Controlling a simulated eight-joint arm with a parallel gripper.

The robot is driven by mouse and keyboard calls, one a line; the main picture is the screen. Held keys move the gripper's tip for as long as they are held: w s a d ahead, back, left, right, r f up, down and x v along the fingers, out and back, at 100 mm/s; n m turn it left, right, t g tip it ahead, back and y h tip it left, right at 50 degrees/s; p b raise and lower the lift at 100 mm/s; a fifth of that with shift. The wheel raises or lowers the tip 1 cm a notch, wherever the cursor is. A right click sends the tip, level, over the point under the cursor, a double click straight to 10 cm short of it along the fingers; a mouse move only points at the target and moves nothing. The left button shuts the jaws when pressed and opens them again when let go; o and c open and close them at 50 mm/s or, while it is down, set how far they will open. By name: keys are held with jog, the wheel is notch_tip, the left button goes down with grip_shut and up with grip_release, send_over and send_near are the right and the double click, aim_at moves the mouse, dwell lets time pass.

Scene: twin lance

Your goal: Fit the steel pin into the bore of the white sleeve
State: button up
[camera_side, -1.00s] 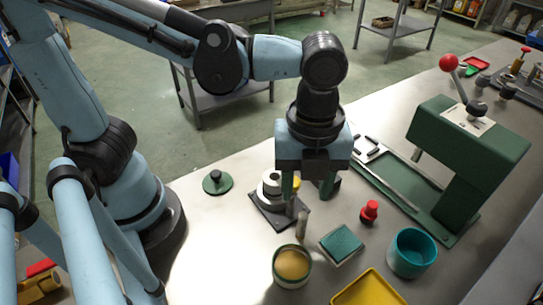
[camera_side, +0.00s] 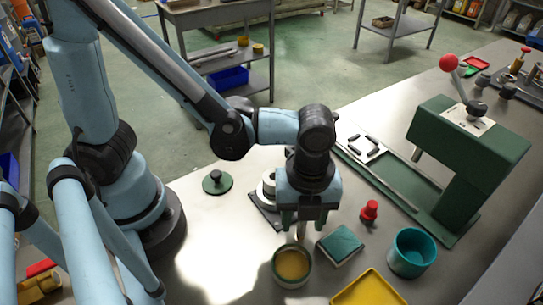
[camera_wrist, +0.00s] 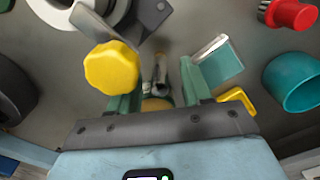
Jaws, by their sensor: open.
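My gripper (camera_side: 304,222) is open and points down, with its green fingers on either side of an upright pin-like piece, likely the steel pin (camera_side: 300,233). In the wrist view my gripper (camera_wrist: 160,72) has this slim metallic piece (camera_wrist: 157,74) between its fingers, with gaps at the sides. The white sleeve (camera_side: 268,186) stands on a dark base behind and left of my gripper, partly hidden by it. In the wrist view the sleeve (camera_wrist: 58,12) is at the top left, cut by the edge, beside a yellow knob (camera_wrist: 112,67).
A cup with yellow-brown contents (camera_side: 290,264) is just in front of my gripper. A green-topped block (camera_side: 341,244), red knob (camera_side: 369,211), teal cup (camera_side: 411,252) and yellow tray (camera_side: 368,289) are to the right. A green press (camera_side: 468,150) stands farther right. The front-left table is clear.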

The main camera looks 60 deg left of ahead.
jog(key=shift+f, duration=0.55)
grip_shut()
jog(key=shift+r, duration=0.1)
